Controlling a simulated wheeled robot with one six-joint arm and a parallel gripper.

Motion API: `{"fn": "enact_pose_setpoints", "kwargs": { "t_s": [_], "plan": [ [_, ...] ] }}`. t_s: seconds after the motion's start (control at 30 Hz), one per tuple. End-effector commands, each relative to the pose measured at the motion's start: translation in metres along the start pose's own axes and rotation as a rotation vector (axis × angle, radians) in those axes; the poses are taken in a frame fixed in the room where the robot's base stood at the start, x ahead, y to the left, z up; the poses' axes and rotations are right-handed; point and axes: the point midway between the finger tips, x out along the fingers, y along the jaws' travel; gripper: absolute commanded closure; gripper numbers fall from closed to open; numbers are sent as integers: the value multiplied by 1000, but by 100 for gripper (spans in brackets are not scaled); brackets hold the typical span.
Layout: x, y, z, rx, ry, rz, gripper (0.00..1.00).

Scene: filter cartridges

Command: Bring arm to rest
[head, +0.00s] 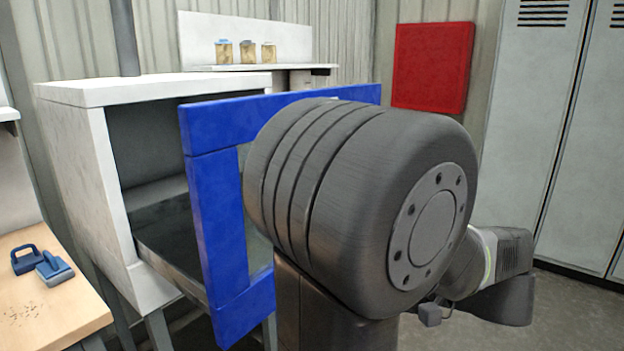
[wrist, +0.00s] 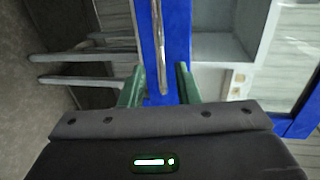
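My gripper (wrist: 160,88) shows in the wrist view with its two green fingers spread apart. A thin metal handle bar (wrist: 158,45) on a blue frame (wrist: 177,35) lies in the gap between them in the picture. Neither finger visibly touches the bar; I cannot tell how far it is from the fingertips. In the head view my arm's large dark joint fills the middle and right, and the gripper is hidden. The blue door frame (head: 217,225) stands swung out in front of the white cabinet (head: 75,150), partly behind my arm.
Three small amber cartridges (head: 247,52) stand on a wall shelf (head: 310,69). A wooden bench (head: 40,310) at lower left holds a blue tool (head: 54,268). A red panel (head: 432,66) hangs on the wall. Grey lockers (head: 540,120) stand at right, with clear floor before them.

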Motion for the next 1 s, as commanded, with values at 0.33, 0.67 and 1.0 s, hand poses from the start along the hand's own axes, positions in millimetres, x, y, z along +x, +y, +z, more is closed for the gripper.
{"fn": "enact_pose_setpoints", "kwargs": {
  "t_s": [0.33, 0.67, 1.0],
  "plan": [
    [53, 0, 1, 0, -4, -1, 71],
    [79, 0, 0, 0, 0, -1, 71],
    [81, 0, 0, 1, 1, -1, 71]
  ]
}}
